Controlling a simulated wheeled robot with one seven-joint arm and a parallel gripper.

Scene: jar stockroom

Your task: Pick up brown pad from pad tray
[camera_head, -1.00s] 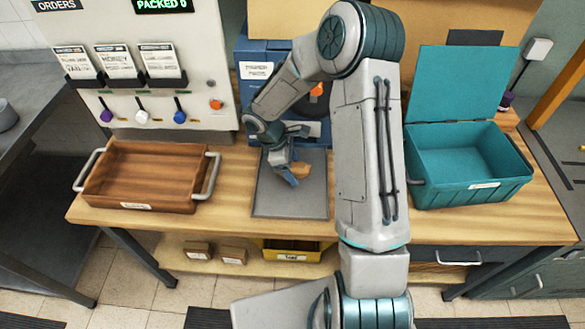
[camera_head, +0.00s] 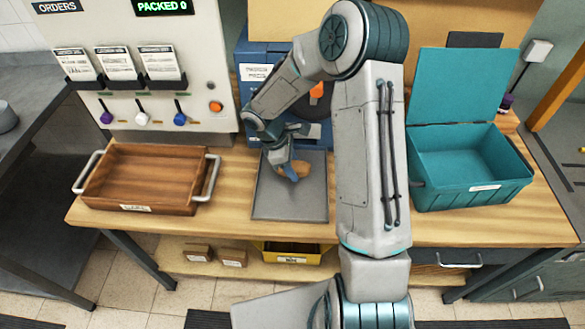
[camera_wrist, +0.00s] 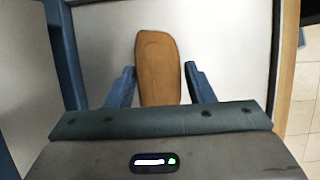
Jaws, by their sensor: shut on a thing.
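The brown pad (camera_wrist: 157,50) is a flat, rounded oblong, seen in the wrist view between the two blue fingers of my gripper (camera_wrist: 158,76). My gripper (camera_head: 288,170) is shut on it, with the pad reaching out beyond the fingertips. In the head view the pad (camera_head: 303,168) is partly hidden by a finger. It is over the back part of the grey pad tray (camera_head: 290,205). I cannot tell how far the pad is above the tray. The rest of the tray looks bare.
A wooden tray with handles (camera_head: 145,181) stands on the bench to the left. An open teal box (camera_head: 470,195) stands to the right. A blue unit (camera_head: 258,100) stands close behind the pad tray. A panel with levers (camera_head: 150,95) is at the back left.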

